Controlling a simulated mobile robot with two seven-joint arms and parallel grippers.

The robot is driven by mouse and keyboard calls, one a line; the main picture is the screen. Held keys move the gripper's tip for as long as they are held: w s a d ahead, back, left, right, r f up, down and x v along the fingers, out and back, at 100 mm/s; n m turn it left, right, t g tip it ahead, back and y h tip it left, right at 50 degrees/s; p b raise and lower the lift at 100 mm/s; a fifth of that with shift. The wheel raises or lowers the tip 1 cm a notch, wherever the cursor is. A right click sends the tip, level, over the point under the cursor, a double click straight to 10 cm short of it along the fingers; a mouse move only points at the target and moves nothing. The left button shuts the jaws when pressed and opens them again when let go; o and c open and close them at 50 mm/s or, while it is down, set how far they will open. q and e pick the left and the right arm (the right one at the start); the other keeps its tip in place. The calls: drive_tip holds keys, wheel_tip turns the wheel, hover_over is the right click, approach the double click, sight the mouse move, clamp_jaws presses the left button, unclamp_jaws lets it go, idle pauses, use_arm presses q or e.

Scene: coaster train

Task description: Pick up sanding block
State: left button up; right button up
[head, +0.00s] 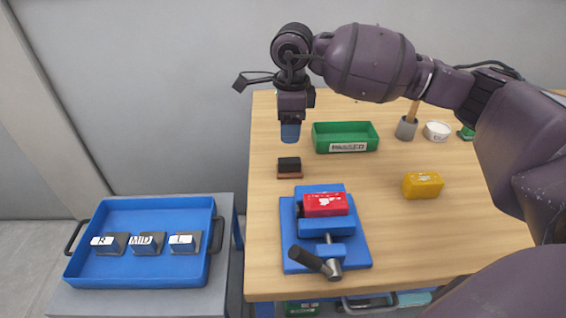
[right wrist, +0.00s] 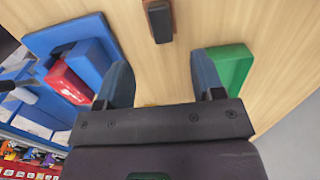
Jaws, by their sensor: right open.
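The sanding block (head: 289,167), black on top with a reddish-brown base, lies on the wooden table behind the blue vise. My right gripper (head: 290,136) points down above the table, a little behind the block in the head view. In the right wrist view its blue fingers (right wrist: 163,75) are spread apart with nothing between them, and the block lies beyond the fingertips. My left gripper is not in view.
The blue vise (head: 355,250) holding a red block (head: 325,205) stands in front of the sanding block. A green tray (head: 345,134) is behind it to the right. A yellow block (head: 422,185) sits farther right. A blue tray (head: 145,208) with labelled blocks stands left.

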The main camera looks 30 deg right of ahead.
drive_tip(key=shift+s+d+f, duration=0.15)
drive_tip(key=shift+s, duration=0.15)
hover_over(289, 160)
drive_tip(key=f, duration=0.4)
drive_tip(key=shift+s+f+b, duration=0.25)
drive_tip(key=shift+s+b, duration=0.05)
drive_tip(key=shift+f, duration=0.75)
drive_tip(key=f, duration=0.4)
drive_tip(key=shift+w+f+b, duration=0.25)
drive_tip(key=shift+f+b, duration=0.05)
drive_tip(key=shift+b, duration=0.1)
drive_tip(key=shift+c, duration=0.5)
drive_tip(key=c, duration=0.9)
drive_tip(key=shift+r, duration=0.15)
